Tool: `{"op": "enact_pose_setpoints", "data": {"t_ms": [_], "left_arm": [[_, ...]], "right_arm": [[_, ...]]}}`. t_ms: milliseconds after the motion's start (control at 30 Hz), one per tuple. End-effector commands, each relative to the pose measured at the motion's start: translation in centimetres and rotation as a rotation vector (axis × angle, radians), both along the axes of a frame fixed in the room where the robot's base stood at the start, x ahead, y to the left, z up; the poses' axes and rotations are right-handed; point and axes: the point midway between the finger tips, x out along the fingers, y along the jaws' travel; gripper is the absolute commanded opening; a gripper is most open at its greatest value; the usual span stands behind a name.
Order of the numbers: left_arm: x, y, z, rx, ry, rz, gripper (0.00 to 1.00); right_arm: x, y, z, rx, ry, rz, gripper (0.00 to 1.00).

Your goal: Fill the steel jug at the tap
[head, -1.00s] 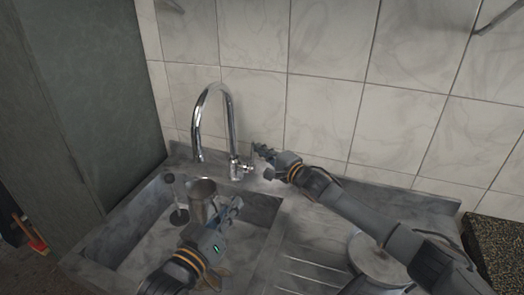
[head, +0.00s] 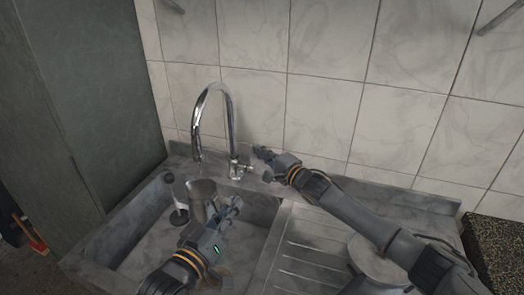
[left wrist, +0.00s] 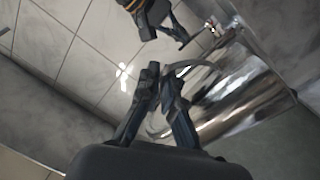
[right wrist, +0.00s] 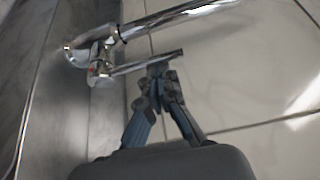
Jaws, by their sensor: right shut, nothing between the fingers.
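The steel jug (head: 202,192) stands or hangs in the sink below the tap's spout; its base is hidden. My left gripper (head: 236,203) is at the jug's right side. In the left wrist view its fingers (left wrist: 160,88) are closed about the jug's curved handle, with the shiny jug body (left wrist: 240,95) behind. The chrome tap (head: 229,120) arches over the sink with its lever (head: 243,168) at the right of its base. My right gripper (head: 262,152) is shut and empty beside it. In the right wrist view its fingertips (right wrist: 158,72) are at the lever (right wrist: 140,65). No water stream is visible.
The stone sink (head: 110,238) has a ribbed drainer (head: 300,250) at its right. A round metal lid or pot (head: 375,262) is partly hidden under my right arm. A tiled wall (head: 325,110) stands close behind the tap, and a dark cabinet (head: 100,100) at the left.

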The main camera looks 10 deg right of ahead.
Motion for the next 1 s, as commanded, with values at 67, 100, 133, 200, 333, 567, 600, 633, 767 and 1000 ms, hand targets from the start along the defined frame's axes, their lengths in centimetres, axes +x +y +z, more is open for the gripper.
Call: {"op": "enact_pose_setpoints", "data": {"t_ms": [67, 100, 133, 200, 333, 567, 600, 633, 767, 1000], "left_arm": [[0.0, 0.0, 0.1, -0.001, -0.002, 0.000, 0.00], [0.0, 0.0, 0.1, -0.001, -0.002, 0.000, 0.00], [0.0, 0.0, 0.1, -0.001, -0.002, 0.000, 0.00], [0.0, 0.0, 0.1, -0.001, -0.002, 0.000, 0.00], [0.0, 0.0, 0.1, -0.001, -0.002, 0.000, 0.00], [0.0, 0.0, 0.1, -0.001, -0.002, 0.000, 0.00], [0.0, 0.0, 0.1, -0.001, -0.002, 0.000, 0.00], [0.0, 0.0, 0.1, -0.001, -0.002, 0.000, 0.00], [0.0, 0.0, 0.1, -0.001, -0.002, 0.000, 0.00], [0.0, 0.0, 0.1, -0.001, -0.002, 0.000, 0.00]], "right_arm": [[-0.3, 0.3, -0.1, 0.002, 0.002, 0.002, 0.00], [-0.4, 0.4, -0.2, 0.002, 0.002, 0.002, 0.00], [-0.5, 0.4, -0.2, 0.003, 0.003, 0.003, 0.00], [-0.7, 0.6, -0.1, 0.004, 0.001, 0.003, 0.00], [-1.3, 1.0, -0.3, 0.004, 0.002, 0.003, 0.00], [-2.0, 1.5, -0.7, -0.050, -0.078, 0.006, 0.00], [-2.0, 1.5, -0.7, -0.067, -0.105, 0.006, 0.00], [-2.1, 1.6, -0.7, -0.080, -0.124, 0.005, 0.00], [-2.4, 1.7, -0.8, -0.125, -0.189, 0.004, 0.00], [-2.5, 1.8, -0.8, -0.155, -0.231, 0.002, 0.00]]}}
